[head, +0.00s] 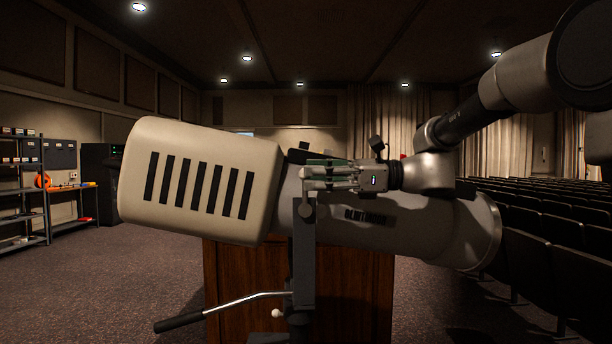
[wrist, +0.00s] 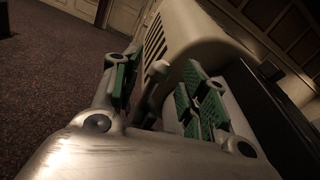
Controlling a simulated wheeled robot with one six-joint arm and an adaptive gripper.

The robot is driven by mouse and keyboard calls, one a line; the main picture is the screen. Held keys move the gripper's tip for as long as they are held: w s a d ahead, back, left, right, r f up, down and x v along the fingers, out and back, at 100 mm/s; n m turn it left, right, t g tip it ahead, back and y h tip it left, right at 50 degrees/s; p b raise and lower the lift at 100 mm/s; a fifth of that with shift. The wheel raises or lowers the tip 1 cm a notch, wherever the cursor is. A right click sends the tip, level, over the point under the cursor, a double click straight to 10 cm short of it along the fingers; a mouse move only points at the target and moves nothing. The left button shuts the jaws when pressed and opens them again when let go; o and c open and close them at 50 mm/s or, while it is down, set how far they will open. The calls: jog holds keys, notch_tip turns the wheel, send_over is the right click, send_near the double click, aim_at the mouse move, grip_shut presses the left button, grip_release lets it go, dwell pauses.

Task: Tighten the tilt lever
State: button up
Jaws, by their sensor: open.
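A large beige spotlight housing (head: 200,180) with dark vent slots sits tilted on a dark upright bracket (head: 303,265). In the head view, my gripper (head: 308,174) reaches in from the right at the bracket's top, with its green-padded fingers pointing left. A rounded pivot (head: 305,211) shows just below the fingers. In the wrist view, a small pale lever with a round knob (wrist: 158,69) stands between the two open fingers (wrist: 162,82). It looks apart from both pads; contact cannot be told for sure. In the head view my fingers hide most of it.
A bent silver handle with a black grip (head: 180,322) sticks out left below the housing. A small pale knob (head: 277,313) is on the bracket. A wooden desk (head: 355,290) stands behind. Shelving (head: 25,190) is far left; rows of seats (head: 550,220) fill the right.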

jog(key=shift+w+a, duration=0.15)
jog(key=shift+a, duration=1.2)
grip_shut()
